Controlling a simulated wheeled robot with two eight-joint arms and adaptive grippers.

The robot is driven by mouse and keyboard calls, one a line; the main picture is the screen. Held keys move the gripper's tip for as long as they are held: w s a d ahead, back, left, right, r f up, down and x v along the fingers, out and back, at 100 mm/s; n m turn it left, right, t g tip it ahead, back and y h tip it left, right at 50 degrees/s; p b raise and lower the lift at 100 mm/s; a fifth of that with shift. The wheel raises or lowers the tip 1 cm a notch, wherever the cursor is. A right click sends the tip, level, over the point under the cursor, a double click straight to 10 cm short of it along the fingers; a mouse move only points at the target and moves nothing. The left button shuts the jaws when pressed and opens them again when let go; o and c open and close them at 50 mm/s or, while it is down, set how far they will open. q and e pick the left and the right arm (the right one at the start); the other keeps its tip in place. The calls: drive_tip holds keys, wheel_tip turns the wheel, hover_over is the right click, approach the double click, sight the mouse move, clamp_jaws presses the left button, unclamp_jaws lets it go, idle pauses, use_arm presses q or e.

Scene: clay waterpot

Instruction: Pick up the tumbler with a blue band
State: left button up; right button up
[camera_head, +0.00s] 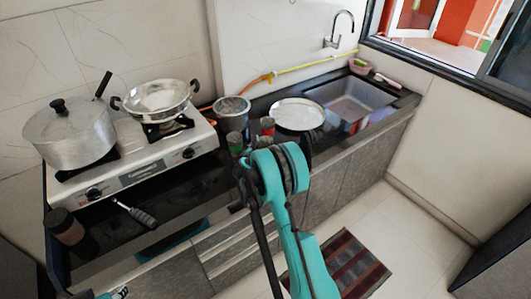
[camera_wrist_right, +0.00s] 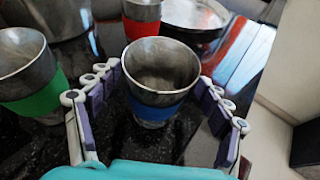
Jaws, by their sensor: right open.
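The tumbler with a blue band (camera_wrist_right: 157,112) is a steel cup standing upright on the dark counter in the right wrist view. My right gripper (camera_wrist_right: 158,74) is open, with its fingers on either side of the tumbler and gaps showing between. In the head view my right gripper (camera_head: 246,170) is at the counter's front edge, and my arm largely hides the blue-banded tumbler. A green-banded tumbler (camera_wrist_right: 38,98) stands to the left in the wrist view, and a red-banded one (camera_wrist_right: 141,22) behind.
A stove (camera_head: 150,158) carries a lidded pot (camera_head: 70,138) and a steel pan (camera_head: 157,97). A steel container (camera_head: 232,108), a round lid or plate (camera_head: 297,114) and the sink (camera_head: 350,98) lie behind the tumblers. A dark jar (camera_head: 68,230) stands at the left front.

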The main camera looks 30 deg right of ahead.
drive_tip(key=x, duration=0.2)
drive_tip(key=b+x, duration=0.1)
drive_tip(key=x, duration=0.1)
drive_tip(key=shift+w+f, duration=0.2)
drive_tip(key=shift+f, duration=0.1)
drive_tip(key=shift+r, duration=0.15)
drive_tip(key=c, duration=1.4)
drive_tip(key=shift+c, duration=0.2)
